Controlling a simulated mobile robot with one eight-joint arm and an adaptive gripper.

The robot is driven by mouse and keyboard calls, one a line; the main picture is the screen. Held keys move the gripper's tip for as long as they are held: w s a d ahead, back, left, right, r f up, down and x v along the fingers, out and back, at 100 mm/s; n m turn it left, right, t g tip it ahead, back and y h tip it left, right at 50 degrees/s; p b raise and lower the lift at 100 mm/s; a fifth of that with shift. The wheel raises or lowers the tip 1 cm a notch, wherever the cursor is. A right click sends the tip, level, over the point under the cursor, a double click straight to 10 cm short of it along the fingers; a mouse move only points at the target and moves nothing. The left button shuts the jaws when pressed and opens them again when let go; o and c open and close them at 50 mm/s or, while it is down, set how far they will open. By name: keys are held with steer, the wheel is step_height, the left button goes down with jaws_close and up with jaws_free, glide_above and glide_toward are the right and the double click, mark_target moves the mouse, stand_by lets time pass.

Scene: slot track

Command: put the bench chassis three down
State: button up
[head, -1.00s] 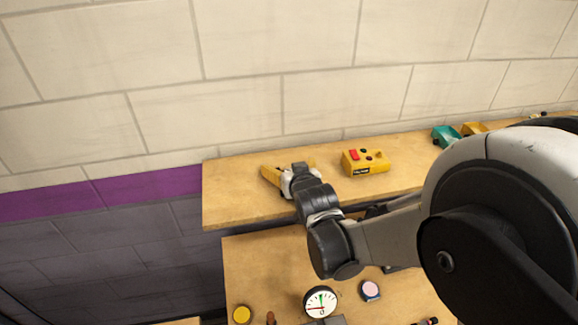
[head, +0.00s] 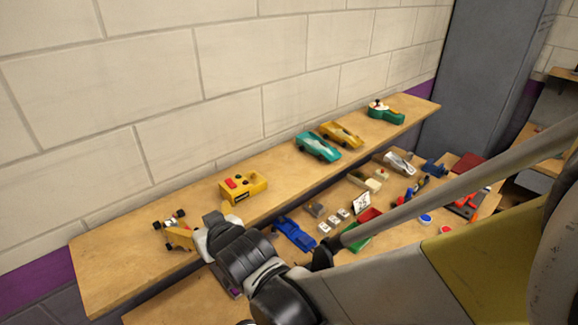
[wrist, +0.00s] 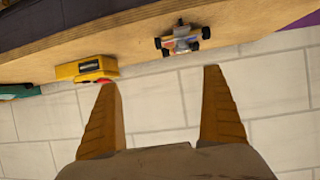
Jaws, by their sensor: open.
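A small wheeled chassis (wrist: 182,39) with black wheels and a grey, orange and blue body sits on the wooden upper shelf (wrist: 140,32) in the wrist view. No label shows to tell its number.
A yellow box with a red button (head: 243,187) stands right of my gripper on the shelf. Teal (head: 318,146) and yellow (head: 341,134) cars are farther along. A blue chassis (head: 293,233) and small parts crowd the lower bench. A block wall stands behind.

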steer(key=s+d+r+m+g+h, duration=0.1)
steer(key=s+d+r+m+h, duration=0.15)
steer(key=d, duration=1.25)
steer(key=s+d+r+m+g+h, duration=0.1)
steer(key=s+d+m+h, duration=0.25)
steer(key=d, duration=1.05)
steer(key=s+d+f+m+g+h, duration=0.1)
steer(key=s+d, duration=0.6)
steer(key=d, duration=0.1)
steer(key=shift+s+d+f+g+h, duration=0.3)
steer(key=shift+s+d+f, duration=0.1)
